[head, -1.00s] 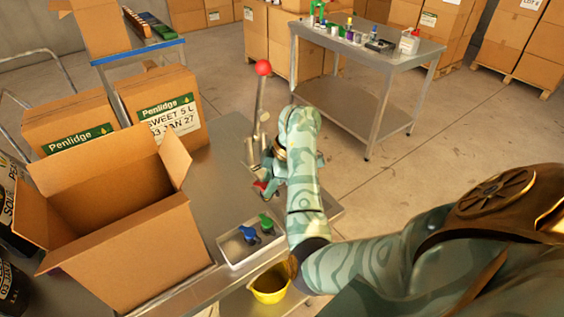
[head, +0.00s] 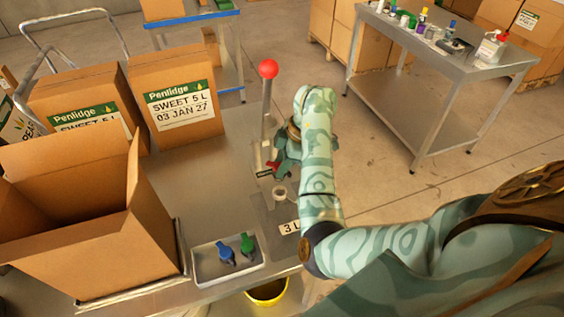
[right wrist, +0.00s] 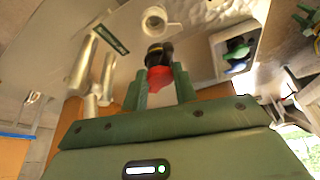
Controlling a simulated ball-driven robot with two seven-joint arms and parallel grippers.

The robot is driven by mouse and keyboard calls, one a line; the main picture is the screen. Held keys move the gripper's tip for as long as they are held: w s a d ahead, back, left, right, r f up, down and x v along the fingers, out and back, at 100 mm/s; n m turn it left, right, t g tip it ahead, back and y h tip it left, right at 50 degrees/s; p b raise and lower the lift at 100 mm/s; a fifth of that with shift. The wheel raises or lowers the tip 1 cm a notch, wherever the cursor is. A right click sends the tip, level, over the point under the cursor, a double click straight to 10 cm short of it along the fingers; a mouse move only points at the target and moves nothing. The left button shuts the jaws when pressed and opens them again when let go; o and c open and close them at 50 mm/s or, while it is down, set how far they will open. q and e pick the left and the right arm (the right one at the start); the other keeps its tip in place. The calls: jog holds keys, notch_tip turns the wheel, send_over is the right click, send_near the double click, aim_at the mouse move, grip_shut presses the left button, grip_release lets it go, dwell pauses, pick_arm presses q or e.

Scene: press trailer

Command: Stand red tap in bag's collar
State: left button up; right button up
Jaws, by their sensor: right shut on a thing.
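My right gripper (head: 276,168) is shut on the red tap (head: 273,165), beside the foot of the press lever. In the right wrist view the red tap (right wrist: 160,78) sits between the fingers (right wrist: 158,88), with a black part at its far end. The bag's pale round collar (head: 280,192) stands open just nearer to me than the gripper. It also shows as a ring (right wrist: 155,20) beyond the tap in the wrist view. The tap is apart from the collar. The bag itself is hard to make out. My left gripper is not in view.
A white tray (head: 205,279) with a blue tap (head: 226,252) and a green tap (head: 247,245) lies at the bench's front. The lever with a red knob (head: 268,69) rises behind the gripper. An open carton (head: 75,235) fills the left. A yellow bucket (head: 268,291) is below the edge.

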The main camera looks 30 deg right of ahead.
aim_at(282, 180)
jog(key=shift+d+f+b, duration=0.15)
jog(key=shift+f+b, duration=0.35)
jog(key=shift+f, duration=0.2)
jog(key=shift+f+b, duration=1.35)
jog(key=shift+f, duration=0.05)
jog(key=shift+f+b, duration=0.9)
jog(key=shift+f, duration=0.2)
jog(key=shift+f, duration=0.2)
jog(key=o, duration=1)
